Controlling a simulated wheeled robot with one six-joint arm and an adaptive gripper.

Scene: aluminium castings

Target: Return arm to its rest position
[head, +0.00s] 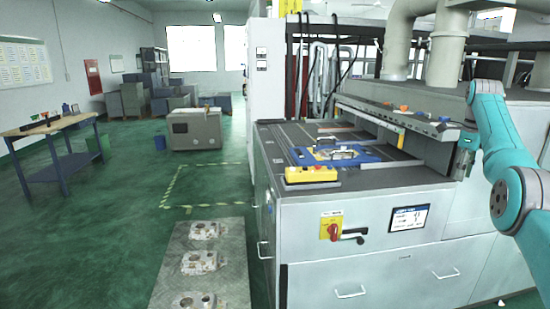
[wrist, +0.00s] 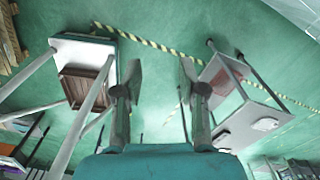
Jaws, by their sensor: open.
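My arm, teal with grey joints, shows at the right edge of the head view, in front of the large grey machine (head: 370,215). Its gripper end is not clearly seen there. In the wrist view my gripper (wrist: 160,85) is open and empty, its two dark fingers apart with green floor between and beyond them. It touches nothing in that view.
A grey mat (head: 172,275) with several aluminium castings (head: 203,262) lies on the floor left of the machine. A yellow control box (head: 311,174) and a blue fixture (head: 370,154) sit on the machine's top. A wooden-topped workbench (head: 45,126) stands left.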

